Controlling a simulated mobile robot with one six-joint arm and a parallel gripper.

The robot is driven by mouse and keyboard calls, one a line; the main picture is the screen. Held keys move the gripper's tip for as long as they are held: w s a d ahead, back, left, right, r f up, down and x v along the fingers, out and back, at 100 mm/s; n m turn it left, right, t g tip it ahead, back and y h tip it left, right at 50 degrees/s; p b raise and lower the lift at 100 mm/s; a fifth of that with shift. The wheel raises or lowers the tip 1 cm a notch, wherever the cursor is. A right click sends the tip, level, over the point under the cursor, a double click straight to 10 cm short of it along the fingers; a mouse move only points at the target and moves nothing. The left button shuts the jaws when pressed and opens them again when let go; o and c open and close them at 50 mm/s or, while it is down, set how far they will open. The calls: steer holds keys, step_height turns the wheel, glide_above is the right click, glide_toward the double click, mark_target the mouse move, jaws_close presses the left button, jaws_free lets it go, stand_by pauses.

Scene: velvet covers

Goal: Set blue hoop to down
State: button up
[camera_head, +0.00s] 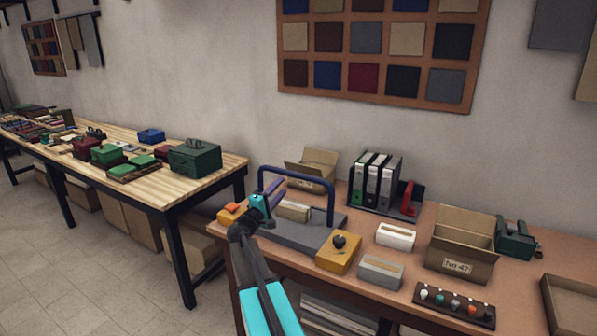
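The blue hoop (297,174) is a dark blue bar bent into an upside-down U. It stands raised above a flat grey base (286,233) on the brown table. My gripper (263,197), teal and dark, is at the hoop's left leg and covers the lower part of it. I cannot tell whether it touches the leg, or whether its fingers are open or shut.
A yellow box with a dark knob (339,252) and a grey box (381,271) stand right of the base. An orange-topped block (231,210) is left of my gripper. Binders (377,180) and an open carton (312,168) stand behind. A wooden table (150,150) is at left.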

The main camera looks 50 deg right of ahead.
steer(key=shift+d, duration=0.15)
steer(key=p+x, duration=0.4)
steer(key=x, duration=1)
steer(key=shift+s, duration=0.25)
